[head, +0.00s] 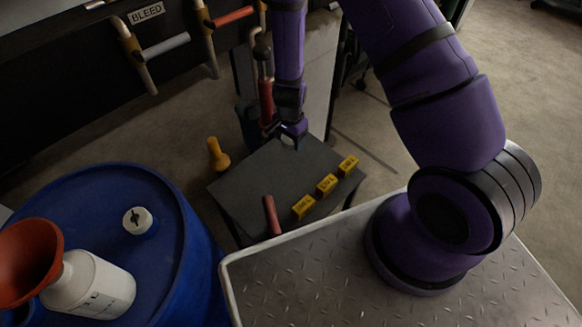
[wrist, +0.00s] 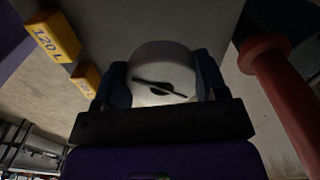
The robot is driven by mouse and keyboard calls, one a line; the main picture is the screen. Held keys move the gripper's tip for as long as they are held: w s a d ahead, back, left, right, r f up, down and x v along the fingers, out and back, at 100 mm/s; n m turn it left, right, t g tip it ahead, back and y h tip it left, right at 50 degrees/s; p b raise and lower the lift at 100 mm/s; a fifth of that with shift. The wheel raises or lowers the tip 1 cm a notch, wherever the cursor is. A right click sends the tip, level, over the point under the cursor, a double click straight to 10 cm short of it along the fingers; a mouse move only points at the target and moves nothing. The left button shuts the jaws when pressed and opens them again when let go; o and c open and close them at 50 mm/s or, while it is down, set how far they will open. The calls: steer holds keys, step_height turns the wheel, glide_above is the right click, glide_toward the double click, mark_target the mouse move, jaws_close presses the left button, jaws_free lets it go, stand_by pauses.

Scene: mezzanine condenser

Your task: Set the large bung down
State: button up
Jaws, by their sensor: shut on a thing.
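The large bung (wrist: 160,72) is a white round plug with a dark slot across its face. My gripper (head: 289,140) is shut on it, with one dark finger on each side in the wrist view (wrist: 162,85). In the head view the gripper is at the far part of a small dark table (head: 245,180), and only a pale bit of the bung (head: 288,141) shows below the fingers. I cannot tell whether the bung touches the tabletop. A second white bung (head: 138,220) with a dark slot sits on top of the blue drum (head: 120,185).
Several yellow labelled blocks (head: 327,184) stand along the table's right side, and a red handle (head: 271,215) is at its front edge. A yellow object (head: 217,153) stands beyond its left edge. The drum also bears a white bottle (head: 92,284) and an orange-red funnel (head: 28,262).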

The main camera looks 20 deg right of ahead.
steer(key=shift+f, duration=3.95)
steer(key=o, duration=0.9)
steer(key=shift+f, duration=0.1)
